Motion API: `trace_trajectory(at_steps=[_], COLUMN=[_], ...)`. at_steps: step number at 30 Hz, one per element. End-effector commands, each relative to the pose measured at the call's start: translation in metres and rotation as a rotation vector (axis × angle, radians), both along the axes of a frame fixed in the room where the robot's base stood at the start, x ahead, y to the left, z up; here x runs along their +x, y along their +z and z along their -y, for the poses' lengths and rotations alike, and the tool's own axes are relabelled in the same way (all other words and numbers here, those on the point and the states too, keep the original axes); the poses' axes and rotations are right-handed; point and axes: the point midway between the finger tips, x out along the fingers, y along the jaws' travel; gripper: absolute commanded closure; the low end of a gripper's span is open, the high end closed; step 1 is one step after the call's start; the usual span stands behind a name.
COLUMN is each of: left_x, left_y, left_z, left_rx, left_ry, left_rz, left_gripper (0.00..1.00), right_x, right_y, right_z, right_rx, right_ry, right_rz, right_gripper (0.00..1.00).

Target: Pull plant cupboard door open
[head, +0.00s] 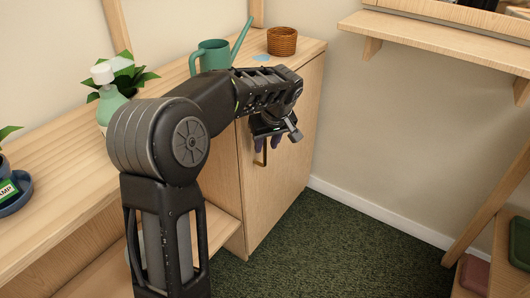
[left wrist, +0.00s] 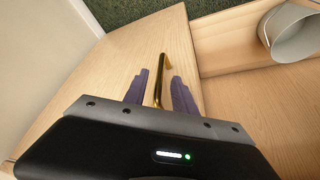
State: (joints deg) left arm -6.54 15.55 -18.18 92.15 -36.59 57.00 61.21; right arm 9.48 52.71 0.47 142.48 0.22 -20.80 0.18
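The plant cupboard door (head: 282,181) is a light wood panel at the right end of the wooden counter, and it looks closed. A brass bar handle (head: 260,158) is on its left side, partly hidden by my gripper. In the left wrist view the handle (left wrist: 161,75) lies between the two purple fingers of my left gripper (left wrist: 158,88). The fingers are apart, with a gap on each side of the bar. In the head view my left gripper (head: 267,145) is right at the handle. My right gripper is not in view.
On the counter (head: 60,203) stand a green watering can (head: 213,58), a woven pot (head: 282,41) and a spray bottle (head: 108,95). An open shelf (head: 205,232) is left of the door. Dark green carpet (head: 330,245) lies clear before the door. A wall (head: 372,130) is at right.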

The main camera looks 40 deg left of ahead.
Motion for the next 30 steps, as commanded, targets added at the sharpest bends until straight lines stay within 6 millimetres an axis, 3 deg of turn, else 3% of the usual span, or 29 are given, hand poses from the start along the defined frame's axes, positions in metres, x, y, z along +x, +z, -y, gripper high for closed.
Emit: trace_trajectory(at_steps=[1, 6, 17, 30], left_x=[0.001, 0.006, 0.008, 0.008], left_y=[-0.011, -0.031, -0.035, -0.035], left_z=[-0.003, -0.010, -0.012, -0.012], left_rx=[0.001, 0.000, 0.000, 0.000], left_ry=[0.001, 0.001, 0.000, 0.000], left_rz=[-0.003, -0.002, 0.000, 0.000], left_gripper=[0.68, 0.68, 0.68, 1.00], right_x=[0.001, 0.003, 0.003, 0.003], right_y=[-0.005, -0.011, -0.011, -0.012], right_z=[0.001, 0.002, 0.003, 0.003], right_rx=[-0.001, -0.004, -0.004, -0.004], right_ry=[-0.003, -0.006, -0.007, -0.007], right_rz=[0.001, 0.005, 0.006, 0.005], right_gripper=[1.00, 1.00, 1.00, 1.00])
